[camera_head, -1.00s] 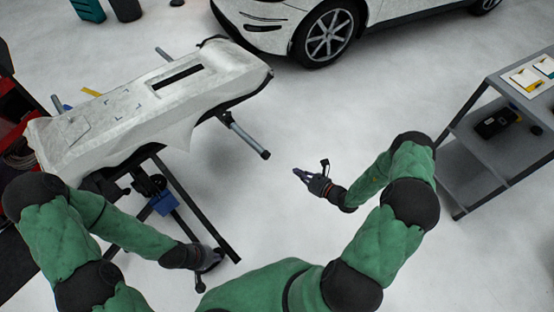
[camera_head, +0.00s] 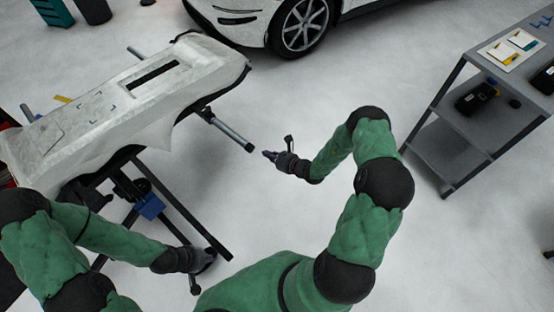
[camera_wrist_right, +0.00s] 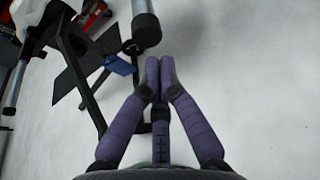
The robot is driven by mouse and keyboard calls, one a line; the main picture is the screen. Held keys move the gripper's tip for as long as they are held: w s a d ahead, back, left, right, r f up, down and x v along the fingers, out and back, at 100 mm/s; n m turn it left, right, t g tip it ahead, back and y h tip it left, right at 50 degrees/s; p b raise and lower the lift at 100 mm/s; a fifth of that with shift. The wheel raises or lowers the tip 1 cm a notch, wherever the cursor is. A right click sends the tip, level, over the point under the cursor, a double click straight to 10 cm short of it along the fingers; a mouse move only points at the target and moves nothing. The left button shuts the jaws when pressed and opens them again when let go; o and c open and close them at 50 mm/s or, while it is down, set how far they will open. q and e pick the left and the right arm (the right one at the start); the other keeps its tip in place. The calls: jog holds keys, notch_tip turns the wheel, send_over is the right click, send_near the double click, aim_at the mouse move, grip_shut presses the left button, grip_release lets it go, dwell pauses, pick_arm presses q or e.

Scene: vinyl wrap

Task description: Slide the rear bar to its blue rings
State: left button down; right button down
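A grey bar (camera_head: 231,133) with a dark end cap sticks out from under the white-wrapped panel (camera_head: 75,135) on the stand. I cannot tell whether it is the rear bar. Its capped end (camera_wrist_right: 146,30) is at the top of the right wrist view, beyond my fingertips. My right gripper (camera_head: 268,155) is just right of that end, apart from it. In the right wrist view (camera_wrist_right: 159,72) its fingers are together with nothing seen between them. My left gripper (camera_head: 207,262) is low by the stand's leg, its fingers unclear. I cannot make out blue rings on this bar.
The stand's dark legs (camera_head: 180,210) carry a blue part (camera_head: 150,206). Other bar ends (camera_head: 135,52) show beyond the panel. A white car (camera_head: 270,22) stands at the back. A grey shelf cart (camera_head: 465,130) is at right. The floor between is clear.

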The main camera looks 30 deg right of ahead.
jog(key=shift+w+a+f+b, duration=0.1)
jog(key=shift+w+a+b, duration=0.25)
jog(key=shift+w, duration=0.7)
jog(key=shift+w+a+f+b, duration=0.15)
jog(key=shift+w+a, duration=0.4)
jog(key=shift+w, duration=0.45)
jog(key=shift+w+a, duration=0.25)
jog(key=shift+w, duration=0.3)
